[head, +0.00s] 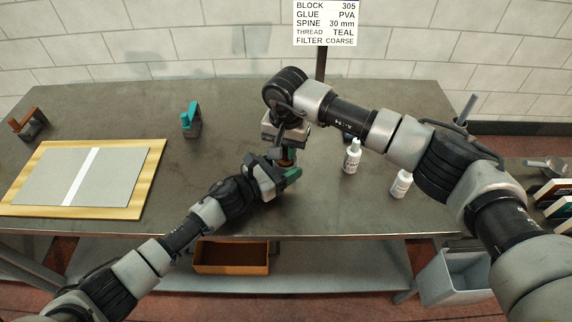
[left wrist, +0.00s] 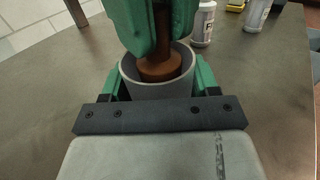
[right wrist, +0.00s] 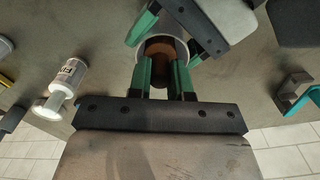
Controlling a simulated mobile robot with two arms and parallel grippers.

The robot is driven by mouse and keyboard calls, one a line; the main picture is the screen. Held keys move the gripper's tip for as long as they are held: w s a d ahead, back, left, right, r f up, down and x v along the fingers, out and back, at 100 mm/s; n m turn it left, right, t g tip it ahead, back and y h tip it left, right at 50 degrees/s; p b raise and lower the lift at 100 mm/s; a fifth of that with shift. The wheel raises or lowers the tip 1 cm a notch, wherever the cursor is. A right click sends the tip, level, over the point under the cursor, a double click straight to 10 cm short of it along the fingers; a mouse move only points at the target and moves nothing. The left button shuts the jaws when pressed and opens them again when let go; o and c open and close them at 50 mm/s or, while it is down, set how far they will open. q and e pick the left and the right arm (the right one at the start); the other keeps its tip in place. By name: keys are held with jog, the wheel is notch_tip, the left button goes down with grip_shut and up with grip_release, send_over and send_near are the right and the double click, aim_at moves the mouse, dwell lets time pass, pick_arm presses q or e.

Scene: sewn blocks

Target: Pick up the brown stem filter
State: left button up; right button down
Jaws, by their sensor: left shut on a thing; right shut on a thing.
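The brown stem filter (left wrist: 160,68) sits with its wide lower part inside the mouth of a grey cup (left wrist: 158,90). It also shows in the right wrist view (right wrist: 158,48). My right gripper (right wrist: 163,78) comes from above and is shut on the filter's stem. My left gripper (head: 283,180) is shut on the cup, one green finger on each side of it. In the head view my right gripper (head: 287,148) is just above the left one, and the cup is mostly hidden by the grippers. The filter's underside is hidden in the cup.
Two white bottles (head: 352,158) (head: 401,184) stand right of the grippers. A teal-topped tool (head: 191,119) and a bordered board (head: 152,160) lie left. A sign (head: 326,22) reads FILTER COARSE. A brown bin (head: 231,258) is below the table. The tabletop between board and grippers is clear.

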jog(key=shift+r, duration=0.1)
notch_tip(320, 180, up, 10)
jog(key=shift+f, duration=0.1)
dwell(0.3)
pick_arm(q)
jog(key=o, duration=1.1)
jog(key=shift+c, duration=0.2)
jog(key=v, duration=1.2)
jog(key=shift+f, duration=0.1)
pick_arm(e)
jog(key=shift+s, duration=0.1)
